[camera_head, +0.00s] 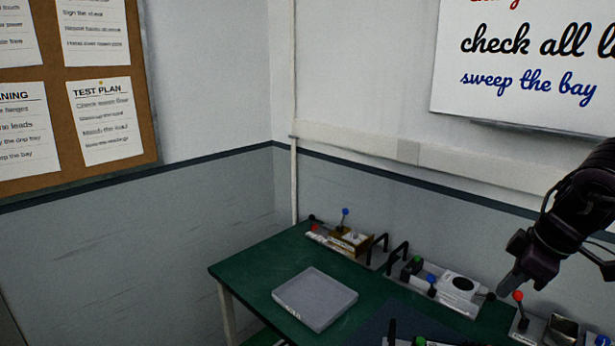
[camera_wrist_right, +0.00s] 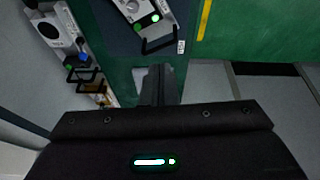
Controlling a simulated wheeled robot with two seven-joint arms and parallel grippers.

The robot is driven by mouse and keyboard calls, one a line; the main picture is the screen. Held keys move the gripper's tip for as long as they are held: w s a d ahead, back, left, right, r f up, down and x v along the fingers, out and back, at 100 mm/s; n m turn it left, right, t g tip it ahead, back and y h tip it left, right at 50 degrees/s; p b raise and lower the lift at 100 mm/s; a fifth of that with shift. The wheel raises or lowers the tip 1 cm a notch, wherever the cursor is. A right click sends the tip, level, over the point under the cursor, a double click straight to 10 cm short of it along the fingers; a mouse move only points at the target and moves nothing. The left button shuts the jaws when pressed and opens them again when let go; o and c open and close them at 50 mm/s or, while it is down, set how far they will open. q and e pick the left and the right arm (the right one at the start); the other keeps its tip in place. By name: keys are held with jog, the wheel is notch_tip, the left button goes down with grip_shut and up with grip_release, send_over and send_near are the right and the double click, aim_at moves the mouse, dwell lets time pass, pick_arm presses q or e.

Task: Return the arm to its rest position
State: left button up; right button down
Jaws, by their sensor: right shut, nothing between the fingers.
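My right arm comes in from the right edge of the head view. Its dark gripper (camera_head: 509,285) points down and to the left, above the right part of the bench, near a red-knobbed lever (camera_head: 519,297). Its fingers are together, with nothing between them. In the right wrist view the closed fingers (camera_wrist_right: 160,80) show in the middle, over the green bench. I cannot tell the exact gap between the gripper and the devices below. My left gripper is not in view.
The green bench (camera_head: 262,262) stands in the wall corner. A grey tray (camera_head: 315,299) lies on it. Along the back are a lever unit (camera_head: 350,240), black handles and a panel with a round dial (camera_head: 460,283). A whiteboard (camera_head: 530,70) and corkboard (camera_head: 146,120) hang on the walls.

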jog(key=s+a+f+t, duration=0.1)
jog(key=a+f+t, duration=0.2)
jog(key=f, duration=0.8)
jog(key=s+a+f+t, duration=0.1)
jog(key=a+f+t, duration=0.15)
jog(key=f, duration=0.95)
jog(key=s+a+f+m+g+h, duration=0.2)
jog(key=s+a+m+g, duration=0.4)
jog(key=s+a, duration=0.95)
notch_tip(320, 180, down, 41)
jog(key=s+b, duration=0.2)
jog(key=b, duration=1)
pick_arm(q)
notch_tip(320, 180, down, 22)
jog(key=b, duration=0.9)
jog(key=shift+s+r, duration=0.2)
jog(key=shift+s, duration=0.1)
pick_arm(e)
jog(key=s+d+f+g, duration=0.1)
jog(key=s+d+f, duration=0.1)
jog(key=s+f, duration=0.8)
jog(key=s+d+f, duration=0.2)
jog(key=s+f, duration=0.8)
jog(key=f, duration=0.8)
jog(key=shift+s+f+g, duration=0.15)
jog(key=shift+f+g, duration=0.1)
jog(key=shift+g, duration=0.1)
